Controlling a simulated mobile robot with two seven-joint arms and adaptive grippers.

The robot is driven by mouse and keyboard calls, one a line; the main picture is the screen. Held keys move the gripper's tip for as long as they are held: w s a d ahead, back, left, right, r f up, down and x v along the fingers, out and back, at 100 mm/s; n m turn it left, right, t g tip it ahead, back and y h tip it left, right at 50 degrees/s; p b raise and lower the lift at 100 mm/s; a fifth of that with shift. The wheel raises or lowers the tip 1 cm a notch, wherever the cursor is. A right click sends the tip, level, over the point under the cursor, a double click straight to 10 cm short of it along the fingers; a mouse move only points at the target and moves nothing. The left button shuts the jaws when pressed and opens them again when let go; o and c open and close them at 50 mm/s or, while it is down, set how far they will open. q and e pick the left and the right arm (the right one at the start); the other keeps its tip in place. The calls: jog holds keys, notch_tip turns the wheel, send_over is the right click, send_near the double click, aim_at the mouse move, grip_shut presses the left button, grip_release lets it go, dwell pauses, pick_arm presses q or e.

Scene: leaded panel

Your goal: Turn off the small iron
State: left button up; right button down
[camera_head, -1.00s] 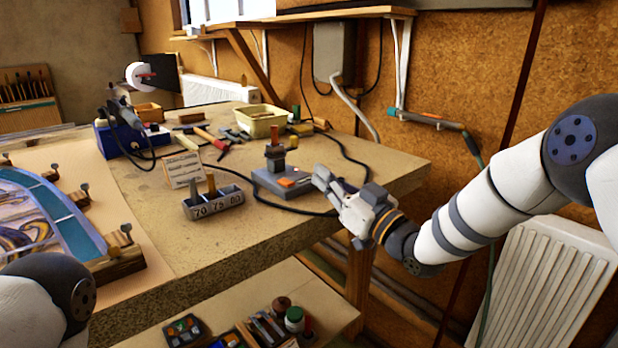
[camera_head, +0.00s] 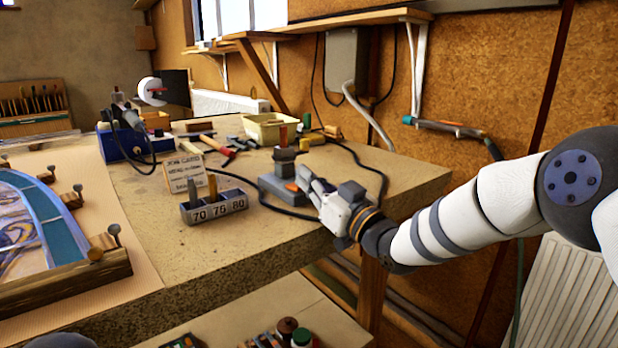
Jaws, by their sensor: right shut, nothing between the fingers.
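A grey box (camera_head: 270,187) with a dark upright piece on top stands near the right edge of the workbench. An orange switch (camera_head: 291,187) shows on its right side, partly hidden. A cable runs from this box. My right gripper (camera_head: 307,178) is shut and empty, its fingertips close to the orange switch; I cannot tell whether they touch it. A blue box (camera_head: 128,143) with a pen-like tool on a stand sits at the far left of the bench. I cannot tell for certain which unit is the small iron. My left gripper is out of view.
A block marked 70, 75, 80 (camera_head: 214,207) and a small written card (camera_head: 184,172) stand left of the grey box. A leaded panel (camera_head: 45,215) lies at left. A black cable (camera_head: 368,165) crosses the bench.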

jog(key=shift+d+f, duration=0.1)
jog(key=shift+f, duration=0.4)
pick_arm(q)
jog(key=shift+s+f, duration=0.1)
pick_arm(e)
jog(key=shift+s, duration=0.1)
jog(key=shift+r, duration=0.1)
notch_tip(320, 180, up, 6)
jog(key=p, duration=0.2)
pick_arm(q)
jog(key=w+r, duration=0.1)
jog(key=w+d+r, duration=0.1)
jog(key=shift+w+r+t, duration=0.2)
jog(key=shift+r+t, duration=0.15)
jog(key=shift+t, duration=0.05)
pick_arm(e)
jog(key=s+d+f, duration=0.5)
jog(key=s+f, duration=0.1)
jog(key=s, duration=0.1)
jog(key=shift+s+d+f, duration=0.2)
jog(key=shift+s+d, duration=0.1)
jog(key=shift+d, duration=0.05)
